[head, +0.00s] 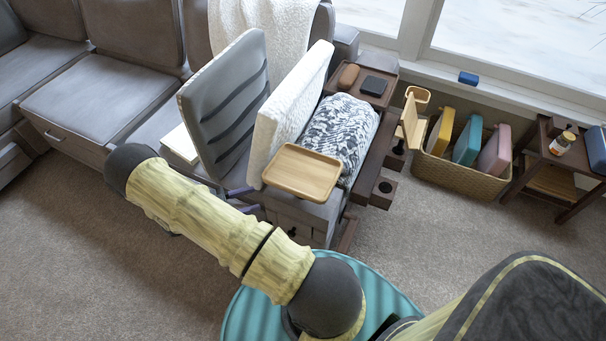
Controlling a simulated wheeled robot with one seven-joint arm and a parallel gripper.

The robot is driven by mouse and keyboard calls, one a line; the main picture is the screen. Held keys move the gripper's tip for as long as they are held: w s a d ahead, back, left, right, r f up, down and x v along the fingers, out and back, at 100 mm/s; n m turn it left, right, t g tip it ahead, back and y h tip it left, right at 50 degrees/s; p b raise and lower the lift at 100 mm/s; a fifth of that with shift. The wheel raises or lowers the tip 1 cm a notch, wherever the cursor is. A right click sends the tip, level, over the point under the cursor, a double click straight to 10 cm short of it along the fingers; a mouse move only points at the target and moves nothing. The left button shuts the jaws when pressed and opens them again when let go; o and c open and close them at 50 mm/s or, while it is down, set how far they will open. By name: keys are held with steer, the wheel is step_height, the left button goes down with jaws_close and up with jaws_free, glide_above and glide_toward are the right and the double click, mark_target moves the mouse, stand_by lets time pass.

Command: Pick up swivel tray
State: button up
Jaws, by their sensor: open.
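A light wooden tray (302,172) with a raised rim and rounded corners is near the middle of the head view. It is at the front edge of the grey seat, in front of a patterned grey-and-white cushion (345,132). A smaller light wooden piece (409,122) stands tilted above the dark armrest side to the right; I cannot tell its exact form. My arm crosses the lower left and middle of the view, in front of the seat. My gripper is not in view, so its place relative to the tray is hidden.
A grey backrest cushion (226,105) and a white cushion (290,110) stand close left of the tray. Dark side tray (357,82) holds small items. A wicker basket (460,178) and dark side table (565,160) stand right. Carpet (430,235) is clear between.

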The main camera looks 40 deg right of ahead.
mark_target(311, 175)
steer(key=x, duration=0.8)
steer(key=shift+d, duration=0.2)
steer(key=shift+s, duration=0.1)
steer(key=x, duration=0.6)
steer(key=shift+p, duration=0.35)
jaws_close()
